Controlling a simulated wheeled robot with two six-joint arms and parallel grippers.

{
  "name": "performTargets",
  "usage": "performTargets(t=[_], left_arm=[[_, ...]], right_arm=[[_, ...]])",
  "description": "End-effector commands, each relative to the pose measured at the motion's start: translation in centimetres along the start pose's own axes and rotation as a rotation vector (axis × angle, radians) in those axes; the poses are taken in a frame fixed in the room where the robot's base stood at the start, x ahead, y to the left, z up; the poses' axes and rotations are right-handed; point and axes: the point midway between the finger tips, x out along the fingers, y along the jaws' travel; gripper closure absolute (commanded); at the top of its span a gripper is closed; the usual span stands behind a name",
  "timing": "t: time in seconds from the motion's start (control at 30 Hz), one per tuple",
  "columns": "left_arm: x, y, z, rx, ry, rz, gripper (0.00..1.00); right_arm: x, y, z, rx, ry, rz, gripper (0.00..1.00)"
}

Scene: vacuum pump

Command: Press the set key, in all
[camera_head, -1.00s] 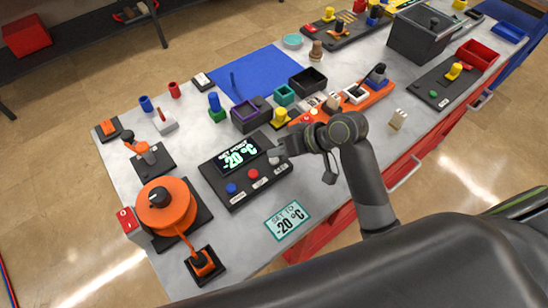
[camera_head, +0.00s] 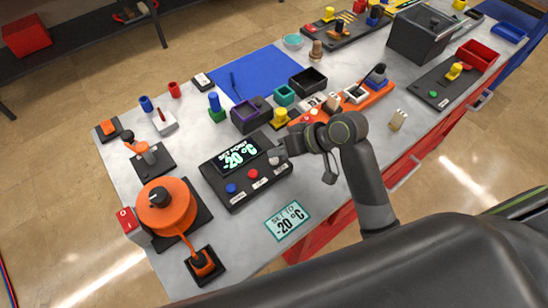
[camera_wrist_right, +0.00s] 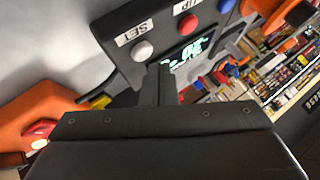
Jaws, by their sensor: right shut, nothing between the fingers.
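The control box (camera_head: 238,196) is dark, with a lit display (camera_head: 237,157) reading -20 °C. It has a blue button (camera_head: 231,188), a red button (camera_head: 253,174) and a pale set key (camera_head: 273,157). In the right wrist view the set key (camera_wrist_right: 142,50) is a round white button beside its SET label. My right gripper (camera_head: 286,149) is shut and empty, close by the set key. In the right wrist view its fingertips (camera_wrist_right: 159,72) are just to the right of the key, and I cannot tell whether they touch it. My left gripper is not in view.
A card (camera_head: 287,219) reading "SET TO -20 °C" lies in front of the box. An orange pump-like unit (camera_head: 167,207) stands to its left. An orange tray (camera_head: 375,98) and small bins stand behind my right gripper. The table right of the card is clear.

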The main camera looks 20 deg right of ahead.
Motion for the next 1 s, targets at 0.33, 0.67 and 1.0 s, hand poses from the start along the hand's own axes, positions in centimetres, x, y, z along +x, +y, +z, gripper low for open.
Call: performTargets(t=[0.33,0.67,1.0], left_arm=[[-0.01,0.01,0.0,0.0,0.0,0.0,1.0],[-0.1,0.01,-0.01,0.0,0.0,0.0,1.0],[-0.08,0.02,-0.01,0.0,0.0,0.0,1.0]], right_arm=[[0.03,0.03,0.04,0.0,0.0,0.0,1.0],[0.59,0.42,0.45,0.0,0.0,0.0,1.0],[0.62,0.45,0.46,0.0,0.0,0.0,1.0]])
